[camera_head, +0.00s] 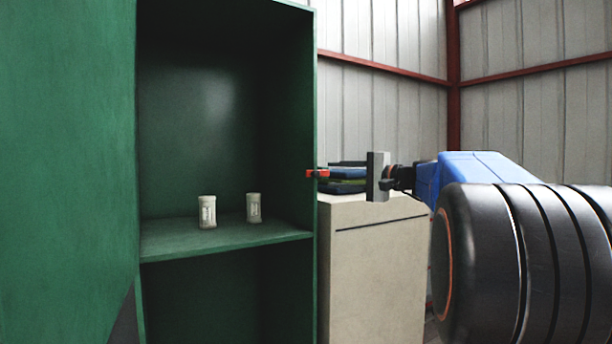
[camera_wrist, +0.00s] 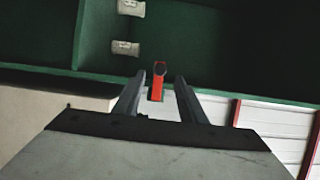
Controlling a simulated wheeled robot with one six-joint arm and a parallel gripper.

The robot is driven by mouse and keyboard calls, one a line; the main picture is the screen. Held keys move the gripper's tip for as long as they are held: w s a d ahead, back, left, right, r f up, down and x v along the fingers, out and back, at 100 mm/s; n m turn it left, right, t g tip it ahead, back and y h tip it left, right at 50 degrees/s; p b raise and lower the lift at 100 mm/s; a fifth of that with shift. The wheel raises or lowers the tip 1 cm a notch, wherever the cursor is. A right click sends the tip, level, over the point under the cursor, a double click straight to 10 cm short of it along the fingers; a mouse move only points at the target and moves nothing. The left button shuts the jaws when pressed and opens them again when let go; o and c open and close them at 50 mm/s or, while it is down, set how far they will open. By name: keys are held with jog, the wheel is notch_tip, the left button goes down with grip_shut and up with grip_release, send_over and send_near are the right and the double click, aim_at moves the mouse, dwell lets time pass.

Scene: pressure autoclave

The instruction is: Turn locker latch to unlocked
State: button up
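A small red latch (camera_head: 317,173) sits on the right front edge of the green locker (camera_head: 225,250). The locker's door (camera_head: 65,170) stands open at the left. In the wrist view the latch (camera_wrist: 157,86) shows as a red bar with a dark round end, between the fingertips of my gripper (camera_wrist: 161,84). The two dark fingers are apart, with a gap visible on each side of the latch. In the head view my gripper (camera_head: 333,175) reaches in from the right, its fingers close to the latch. I cannot tell how deep the latch lies between them.
Two pale canisters, one at left (camera_head: 207,212) and one at right (camera_head: 253,208), stand on the locker shelf (camera_head: 225,241). A beige cabinet (camera_head: 375,270) stands right of the locker, below my gripper. Flat dark and green items (camera_head: 348,173) lie on it.

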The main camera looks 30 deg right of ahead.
aim_at(313, 174)
jog(key=x, duration=1.1)
jog(key=shift+w+a, duration=0.15)
jog(key=shift+w, duration=0.15)
grip_shut()
